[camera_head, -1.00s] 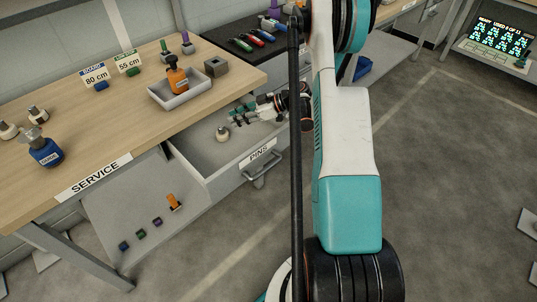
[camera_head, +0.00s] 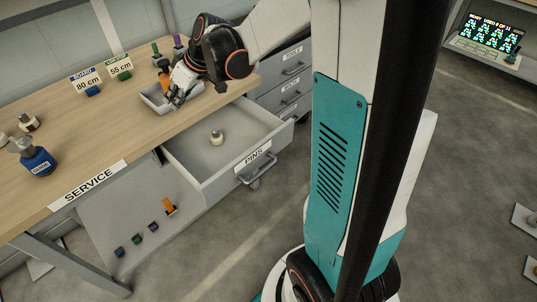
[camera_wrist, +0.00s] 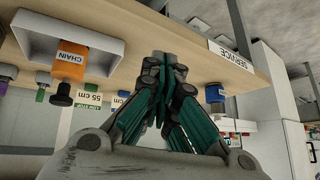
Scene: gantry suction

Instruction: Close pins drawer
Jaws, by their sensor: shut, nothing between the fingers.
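The PINS drawer (camera_head: 205,184) stands pulled out below the service table, its label and handle (camera_head: 255,170) on the front face. One small white and dark knob-like part (camera_head: 217,138) lies inside it. My gripper (camera_head: 174,98) is shut and empty, above the table at the tray, well up and left of the drawer handle. The wrist view also shows the shut fingers (camera_wrist: 165,95), pointing at the table edge. The drawer does not show clearly in the wrist view.
The service table (camera_head: 100,140) carries a grey tray (camera_head: 153,97), a blue bottle-like part (camera_head: 36,158) and signs reading 80 cm and 55 cm. A shut drawer stack (camera_head: 288,75) stands right of the open drawer. Floor in front of the drawer is clear.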

